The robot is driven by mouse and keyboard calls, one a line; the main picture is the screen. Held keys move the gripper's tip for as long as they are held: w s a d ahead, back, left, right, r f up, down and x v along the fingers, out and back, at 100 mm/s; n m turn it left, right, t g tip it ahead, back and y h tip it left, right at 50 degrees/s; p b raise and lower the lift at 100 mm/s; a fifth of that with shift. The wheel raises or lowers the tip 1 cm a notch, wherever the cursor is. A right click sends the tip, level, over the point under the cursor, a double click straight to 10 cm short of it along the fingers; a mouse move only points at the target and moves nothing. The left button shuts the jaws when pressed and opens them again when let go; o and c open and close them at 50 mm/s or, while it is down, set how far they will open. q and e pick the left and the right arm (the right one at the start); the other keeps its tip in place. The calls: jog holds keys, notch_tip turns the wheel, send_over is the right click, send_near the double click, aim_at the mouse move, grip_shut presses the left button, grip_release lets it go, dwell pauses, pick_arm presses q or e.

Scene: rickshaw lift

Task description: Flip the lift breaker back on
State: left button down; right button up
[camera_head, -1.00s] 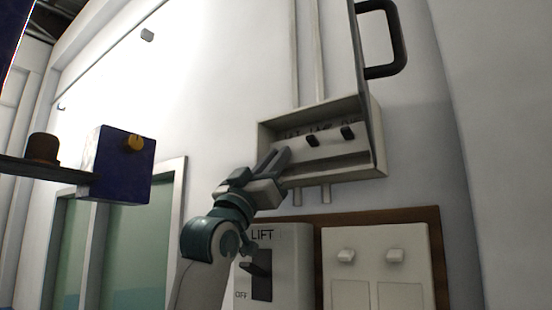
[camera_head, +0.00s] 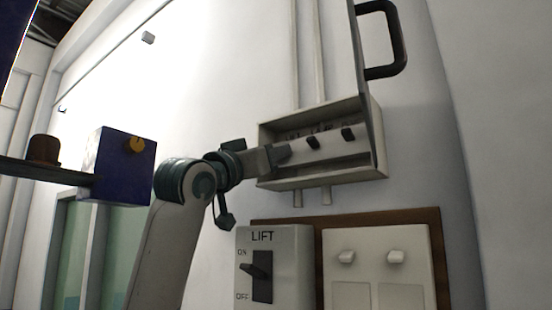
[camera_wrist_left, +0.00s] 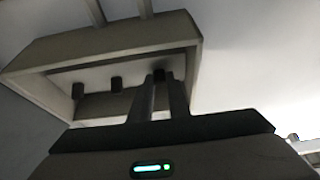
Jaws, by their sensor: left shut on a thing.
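The breaker box (camera_head: 330,178) is open on the wall, with a row of small black breaker switches inside. Two of them, the middle switch (camera_head: 313,142) and the right switch (camera_head: 348,134), show clear of my gripper. My left gripper (camera_head: 282,152) reaches in at the left end of the row, shut on the breaker switch there, which it hides in the head view. In the left wrist view its fingers (camera_wrist_left: 158,98) close around that breaker switch (camera_wrist_left: 160,74), with the other two to its left. The labels above the switches are too blurred to read.
The box's open door with a black handle (camera_head: 400,45) stands at the right. Below are a LIFT switch box (camera_head: 283,286), its lever (camera_head: 255,270) between ON and OFF markings, and a white double switch plate (camera_head: 412,275). A blue box with an orange knob (camera_head: 115,170) is at left.

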pick_arm(q)
jog(key=r+g+y, duration=0.1)
jog(key=g+y, duration=0.1)
jog(key=g, duration=0.1)
jog(key=shift+s+a+r, duration=0.1)
jog(key=shift+r, duration=0.25)
jog(key=shift+r+g+y, duration=0.3)
jog(key=shift+g+y, duration=0.4)
jog(key=shift+g, duration=0.1)
jog(key=shift+r, duration=0.1)
jog(key=c, duration=1.7)
grip_release()
jog(key=b+v, duration=0.2)
jog(key=v, duration=0.3)
jog(key=b+v, duration=0.3)
jog(key=v, duration=0.3)
jog(key=b+v, duration=0.3)
jog(key=v, duration=0.3)
jog(key=shift+r, duration=0.3)
